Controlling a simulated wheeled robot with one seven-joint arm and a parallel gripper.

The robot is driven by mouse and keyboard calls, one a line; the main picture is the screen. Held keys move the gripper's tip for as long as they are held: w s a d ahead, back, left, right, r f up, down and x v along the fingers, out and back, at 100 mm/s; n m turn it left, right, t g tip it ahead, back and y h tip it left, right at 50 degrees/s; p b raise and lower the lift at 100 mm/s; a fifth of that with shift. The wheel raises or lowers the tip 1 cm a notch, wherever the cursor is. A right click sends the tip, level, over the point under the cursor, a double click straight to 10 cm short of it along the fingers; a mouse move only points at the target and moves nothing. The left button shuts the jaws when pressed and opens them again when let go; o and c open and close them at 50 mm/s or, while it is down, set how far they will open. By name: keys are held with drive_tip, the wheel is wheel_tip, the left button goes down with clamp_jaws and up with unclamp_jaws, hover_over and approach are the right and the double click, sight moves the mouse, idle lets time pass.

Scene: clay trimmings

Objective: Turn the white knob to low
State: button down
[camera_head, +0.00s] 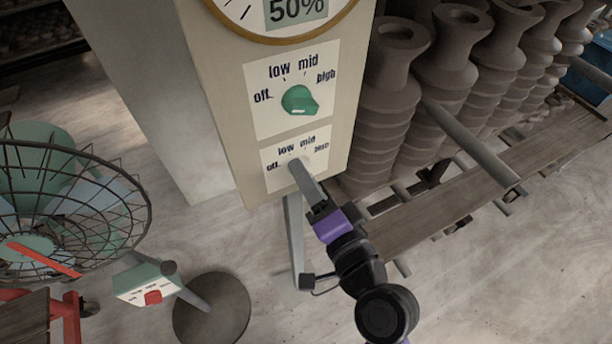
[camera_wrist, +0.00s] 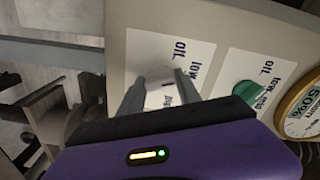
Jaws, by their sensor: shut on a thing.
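The white knob (camera_wrist: 157,97) sits on the lower dial plate (camera_head: 322,158), marked off, low, mid and high. My gripper (camera_head: 298,168) reaches up to this plate from below right and covers most of the knob in the head view. In the wrist view my gripper (camera_wrist: 160,84) has one finger on each side of the knob, shut on it. The knob's pointer is hidden by the fingers, so I cannot tell its setting.
A green knob (camera_head: 299,100) sits on the plate above, below a round gauge (camera_head: 305,30) reading 50%. Stacked grey clay pieces (camera_head: 385,110) and a wooden shelf board (camera_head: 430,215) stand close at the right. A wire-caged fan (camera_head: 70,200) stands at the left.

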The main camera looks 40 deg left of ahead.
drive_tip(key=c, duration=0.8)
unclamp_jaws()
drive_tip(key=shift+c, duration=0.2)
drive_tip(key=shift+d, duration=0.1)
drive_tip(key=b+v, duration=0.2)
drive_tip(key=v, duration=0.5)
drive_tip(key=shift+s+d, duration=0.15)
drive_tip(key=shift+d, duration=0.2)
drive_tip(key=shift+f, duration=0.1)
